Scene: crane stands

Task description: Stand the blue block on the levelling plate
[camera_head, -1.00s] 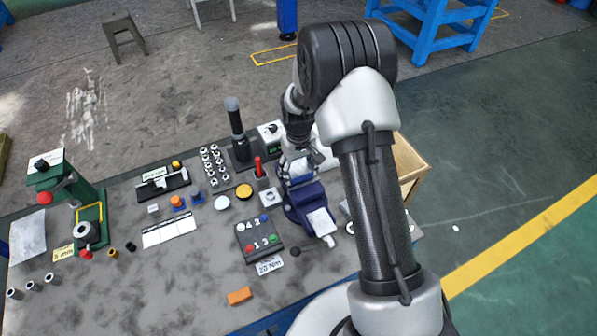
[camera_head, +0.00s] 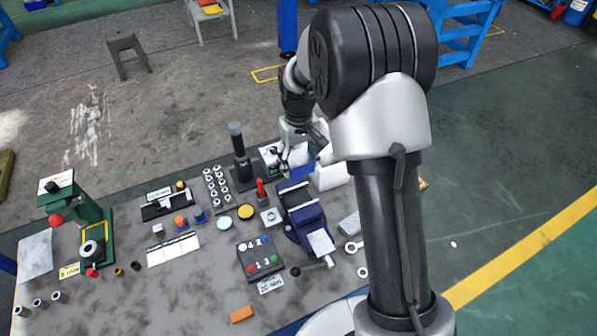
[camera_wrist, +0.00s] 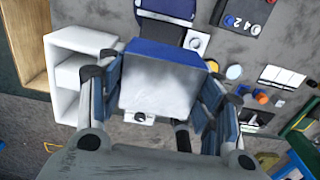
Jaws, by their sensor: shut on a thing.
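My gripper (camera_wrist: 163,92) is shut on a large block (camera_wrist: 165,52) with blue sides and a pale, glossy face turned to the wrist camera. In the head view the blue block (camera_head: 302,170) hangs below my gripper (camera_head: 300,152), behind the blue vise (camera_head: 302,212) and right of a small display box (camera_head: 270,158). The block appears held in the air; its underside is hidden. I cannot tell for sure which item is the levelling plate; a small pale square plate with a round centre (camera_head: 270,217) lies left of the vise, apart from the block.
A white open box (camera_wrist: 75,75) and a wooden box (camera_wrist: 22,50) stand beside the held block in the wrist view. A dark upright post (camera_head: 238,150), red-handled tool (camera_head: 261,190) and button panel (camera_head: 259,256) crowd the bench.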

